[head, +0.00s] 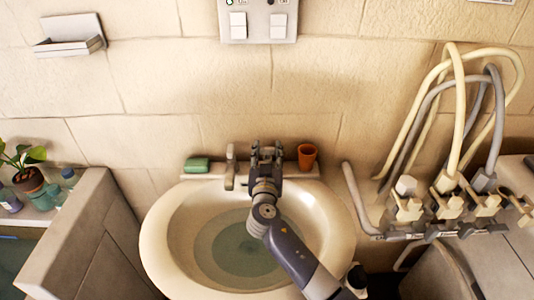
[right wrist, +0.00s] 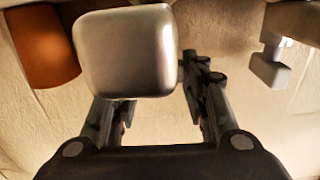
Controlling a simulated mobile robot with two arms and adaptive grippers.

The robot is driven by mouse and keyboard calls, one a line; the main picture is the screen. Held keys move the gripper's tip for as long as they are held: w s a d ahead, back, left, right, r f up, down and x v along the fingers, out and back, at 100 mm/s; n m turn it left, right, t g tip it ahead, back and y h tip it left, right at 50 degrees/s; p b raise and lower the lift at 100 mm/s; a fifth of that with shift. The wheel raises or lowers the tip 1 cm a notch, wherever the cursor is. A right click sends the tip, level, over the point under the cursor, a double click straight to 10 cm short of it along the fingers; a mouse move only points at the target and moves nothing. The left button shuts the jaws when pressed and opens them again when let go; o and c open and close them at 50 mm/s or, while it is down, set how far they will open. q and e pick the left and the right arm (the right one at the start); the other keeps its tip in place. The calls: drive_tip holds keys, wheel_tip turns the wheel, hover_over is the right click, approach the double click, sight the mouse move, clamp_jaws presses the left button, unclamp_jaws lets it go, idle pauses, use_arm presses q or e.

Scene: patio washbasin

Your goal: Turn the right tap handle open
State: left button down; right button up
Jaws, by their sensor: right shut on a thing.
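The right tap handle is a rounded silvery block (right wrist: 125,50) close to the camera in the right wrist view. My right gripper (head: 266,152) is at the back rim of the washbasin (head: 158,236), shut on this handle. The handle hides part of one finger in the right wrist view. In the head view my gripper covers the right tap, so how far the handle is turned cannot be told. The left tap (head: 230,168) stands just left of my gripper; it also shows in the right wrist view (right wrist: 270,67). My left gripper is not in view.
An orange cup (head: 307,157) stands close to the right of my gripper. A green soap bar (head: 197,165) lies left of the left tap. Several hoses and valves (head: 448,203) are at the right. A potted plant (head: 30,180) and bottles stand at the left.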

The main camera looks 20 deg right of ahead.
drive_tip(key=shift+n+y, duration=0.4)
drive_tip(key=shift+y, duration=0.2)
drive_tip(key=o, duration=1.1)
drive_tip(key=shift+s, duration=0.15)
drive_tip(key=shift+s+a+f, duration=0.1)
drive_tip(key=shift+s, duration=0.25)
drive_tip(key=v, duration=1.1)
drive_tip(key=shift+f, duration=0.1)
